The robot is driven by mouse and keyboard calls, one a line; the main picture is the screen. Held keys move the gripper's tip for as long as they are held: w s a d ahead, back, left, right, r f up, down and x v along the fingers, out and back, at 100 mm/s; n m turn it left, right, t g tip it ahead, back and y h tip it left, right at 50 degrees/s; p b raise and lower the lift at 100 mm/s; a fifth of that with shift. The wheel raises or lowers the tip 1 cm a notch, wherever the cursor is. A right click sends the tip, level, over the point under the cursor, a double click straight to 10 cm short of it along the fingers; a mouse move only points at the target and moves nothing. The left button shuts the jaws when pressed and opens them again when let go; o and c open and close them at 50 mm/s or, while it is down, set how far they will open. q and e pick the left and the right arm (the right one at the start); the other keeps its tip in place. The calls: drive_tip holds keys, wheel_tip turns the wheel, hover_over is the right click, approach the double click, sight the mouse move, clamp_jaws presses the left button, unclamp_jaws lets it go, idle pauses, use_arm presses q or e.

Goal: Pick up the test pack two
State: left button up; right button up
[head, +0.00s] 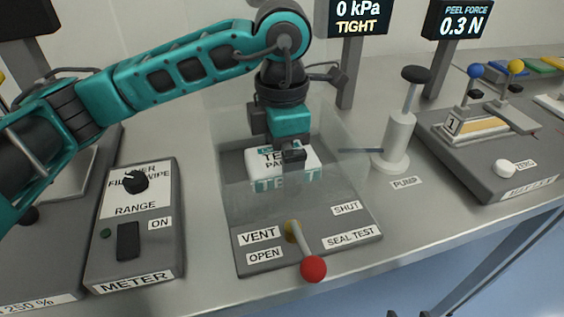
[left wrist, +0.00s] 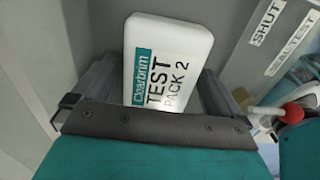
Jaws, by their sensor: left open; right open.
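Test pack two (head: 262,160) is a white block with a teal label, lying inside the clear-walled seal test chamber (head: 232,215). In the left wrist view the pack (left wrist: 172,62) reads "TEST PACK 2". My left gripper (head: 293,157) reaches down into the chamber over the pack and hides part of it. Its fingers (left wrist: 155,90) are open, one on each side of the pack's near end; whether they touch it I cannot tell. Dark tips of my right gripper (head: 408,313) show at the bottom edge of the head view, apart and empty, in front of the bench.
The vent lever with a red knob (head: 313,268) stands at the chamber's front. The meter box (head: 135,225) is to the left, the pump (head: 397,140) to the right. A peel test station (head: 490,135) is further right. Two displays read "0 kPa TIGHT" (head: 358,18) and "0.3 N" (head: 460,22).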

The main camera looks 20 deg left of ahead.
use_arm(q)
drive_tip(key=c, duration=1)
drive_tip(key=shift+o, duration=0.2)
drive_tip(key=shift+r, duration=0.1)
